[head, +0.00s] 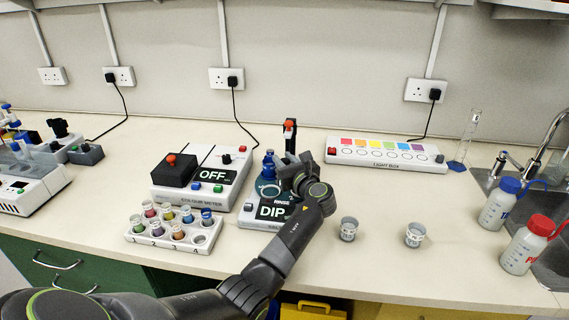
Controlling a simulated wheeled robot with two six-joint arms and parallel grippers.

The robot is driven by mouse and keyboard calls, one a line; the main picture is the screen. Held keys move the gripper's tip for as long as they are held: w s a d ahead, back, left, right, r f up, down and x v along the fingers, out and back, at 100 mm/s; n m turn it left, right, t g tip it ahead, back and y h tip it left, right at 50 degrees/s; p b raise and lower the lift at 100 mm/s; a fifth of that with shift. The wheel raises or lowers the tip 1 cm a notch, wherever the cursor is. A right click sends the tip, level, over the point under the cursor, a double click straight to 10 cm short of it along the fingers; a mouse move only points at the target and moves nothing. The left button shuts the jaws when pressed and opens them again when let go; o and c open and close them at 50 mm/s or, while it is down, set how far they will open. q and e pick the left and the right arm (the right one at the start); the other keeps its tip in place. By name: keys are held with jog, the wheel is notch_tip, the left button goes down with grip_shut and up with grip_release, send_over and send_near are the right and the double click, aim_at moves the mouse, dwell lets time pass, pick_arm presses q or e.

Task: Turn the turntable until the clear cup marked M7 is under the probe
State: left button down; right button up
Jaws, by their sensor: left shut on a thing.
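The probe station (255,219) stands mid-bench with a screen reading DIP and a RINSE label. Its teal turntable (267,190) is partly hidden by my left gripper and arm. The probe's post (290,140) with a red top rises behind. A blue item (268,163) shows at the turntable's left; I cannot tell what it is. My left gripper (283,173) is at the turntable, shut on a part of it that the gripper hides. I cannot make out the M7 mark or which cup is under the probe. My right gripper is not in view.
Two small marked cups (348,229) (414,235) stand on the bench to the right. A rack (140,237) of coloured vials and the colour meter (190,192) are at left. A light box (385,166) is behind, wash bottles (500,205) (526,245) near the sink.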

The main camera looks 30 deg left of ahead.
pick_arm(q)
jog(key=shift+f+n+g+y+b, duration=0.1)
jog(key=shift+n+g+y+b, duration=0.5)
jog(key=shift+g, duration=0.45)
jog(key=shift+f+n+g+y+b, duration=0.1)
jog(key=shift+n+g+y+b, duration=0.3)
jog(key=shift+n+g+b, duration=0.45)
jog(key=shift+n+g+y+b, duration=0.5)
jog(key=shift+n+g+b, duration=1.35)
jog(key=shift+g, duration=0.75)
jog(key=shift+r, duration=0.1)
jog(key=c, duration=1.2)
grip_release()
jog(key=shift+d, duration=0.1)
